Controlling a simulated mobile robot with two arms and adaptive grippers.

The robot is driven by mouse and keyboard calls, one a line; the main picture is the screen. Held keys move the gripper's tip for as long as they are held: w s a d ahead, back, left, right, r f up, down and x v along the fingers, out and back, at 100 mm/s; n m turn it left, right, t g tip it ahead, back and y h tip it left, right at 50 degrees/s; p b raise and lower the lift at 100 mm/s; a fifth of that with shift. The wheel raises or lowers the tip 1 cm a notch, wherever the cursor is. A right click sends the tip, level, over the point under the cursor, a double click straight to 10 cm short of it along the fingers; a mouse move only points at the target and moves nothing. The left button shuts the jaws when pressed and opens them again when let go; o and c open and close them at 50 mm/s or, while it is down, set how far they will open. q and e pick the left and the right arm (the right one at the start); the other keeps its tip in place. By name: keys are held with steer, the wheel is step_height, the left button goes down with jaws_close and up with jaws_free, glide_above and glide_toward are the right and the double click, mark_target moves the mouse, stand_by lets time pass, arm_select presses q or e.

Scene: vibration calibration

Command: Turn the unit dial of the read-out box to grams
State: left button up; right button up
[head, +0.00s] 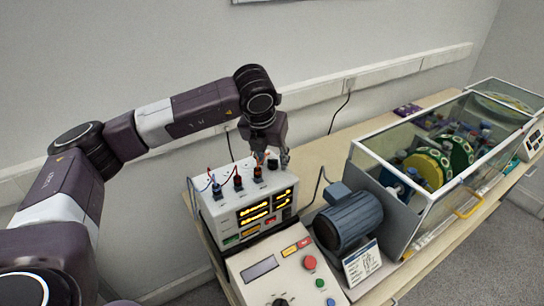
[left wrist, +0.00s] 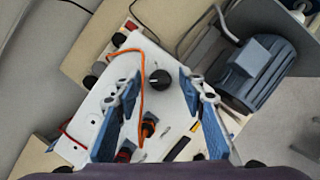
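The read-out box (head: 229,209) stands near the left end of the bench, with lit yellow displays on its front and plugs and cables on its white top. The unit dial (left wrist: 160,80) is a round black knob on that top. It also shows in the head view (head: 272,164), at the top's right end. My left gripper (head: 275,152) points down over the dial. In the left wrist view its blue fingers are apart, one on each side of the dial, with no visible contact. I cannot read the dial's setting. My right gripper is not in view.
An orange cable (left wrist: 142,95) loops close to the left finger. Further plugs stand along the box top. A control box (head: 283,268) with red and green buttons is in front. A blue-grey motor (head: 348,219) and a glass-sided case (head: 400,205) stand to the right.

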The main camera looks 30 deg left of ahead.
arm_select(q)
jaws_close()
